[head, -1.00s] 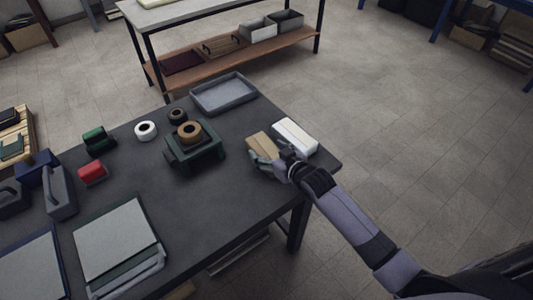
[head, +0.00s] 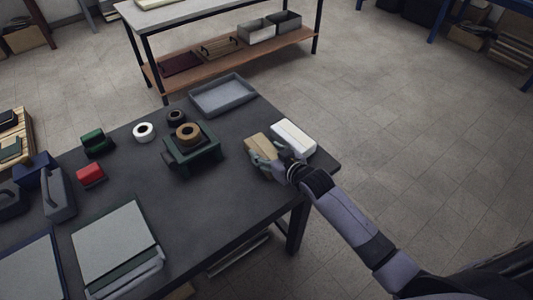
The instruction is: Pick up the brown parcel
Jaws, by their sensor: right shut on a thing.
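The brown parcel (head: 259,146) is a small tan box near the right end of the dark table (head: 200,222). My right gripper (head: 266,159) reaches in from the lower right and is shut on the parcel, its fingers at the parcel's near side. The gripper hides part of the parcel, and I cannot tell whether the parcel is clear of the tabletop. My left gripper is not in view.
A white box (head: 294,138) stands right beside the parcel. A green holder with a tape roll (head: 188,132) stands to the left, and a grey tray (head: 223,95) lies behind. The front middle of the table is bare.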

